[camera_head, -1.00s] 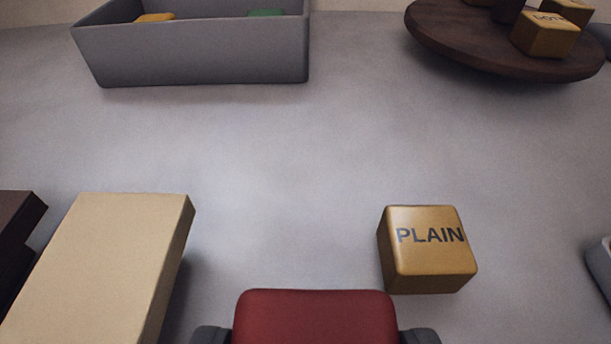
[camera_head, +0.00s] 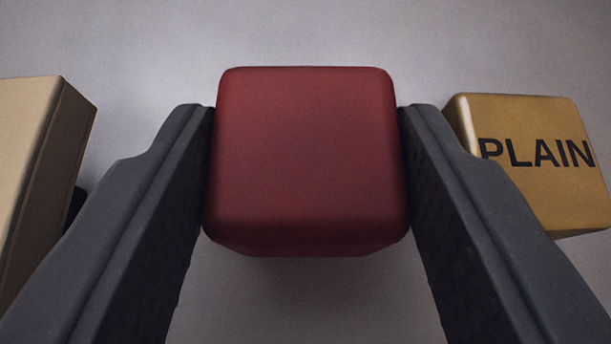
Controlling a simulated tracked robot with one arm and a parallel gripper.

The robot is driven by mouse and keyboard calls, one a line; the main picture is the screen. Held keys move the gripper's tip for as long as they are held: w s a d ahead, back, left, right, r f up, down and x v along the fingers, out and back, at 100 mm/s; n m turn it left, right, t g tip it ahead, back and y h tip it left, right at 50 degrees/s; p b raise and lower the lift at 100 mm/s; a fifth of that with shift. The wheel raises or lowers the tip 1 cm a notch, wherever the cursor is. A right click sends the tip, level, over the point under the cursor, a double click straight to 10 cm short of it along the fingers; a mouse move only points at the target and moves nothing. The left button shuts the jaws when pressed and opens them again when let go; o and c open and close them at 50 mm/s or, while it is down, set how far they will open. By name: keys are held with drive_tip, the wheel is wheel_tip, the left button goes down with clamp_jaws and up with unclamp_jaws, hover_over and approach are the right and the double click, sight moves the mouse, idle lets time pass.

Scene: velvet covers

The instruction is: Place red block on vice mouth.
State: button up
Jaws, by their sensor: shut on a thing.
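The red block (camera_head: 306,150) is a plain cube with rounded edges, in the middle of the view. My gripper (camera_head: 307,140) has one dark grey finger on each side of it, and both fingers press against its sides. The gripper is shut on the block. A dim shadow shows on the grey surface below the block; I cannot tell whether the block touches the surface. No vice shows in the view now.
A yellow-brown block marked PLAIN (camera_head: 535,160) lies just right of my right finger, partly covered by it. A tan box (camera_head: 35,160) stands to the left, cut off by the frame edge. The grey surface (camera_head: 300,35) behind the red block is clear.

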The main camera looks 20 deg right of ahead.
drive_tip(key=shift+r, duration=0.1)
drive_tip(key=o, duration=0.7)
drive_tip(key=shift+s+a+r, duration=0.2)
drive_tip(key=shift+s+r, duration=0.1)
drive_tip(key=shift+s, duration=0.15)
drive_tip(key=p+v, duration=0.3)
drive_tip(key=v, duration=0.8)
drive_tip(key=shift+f, duration=0.1)
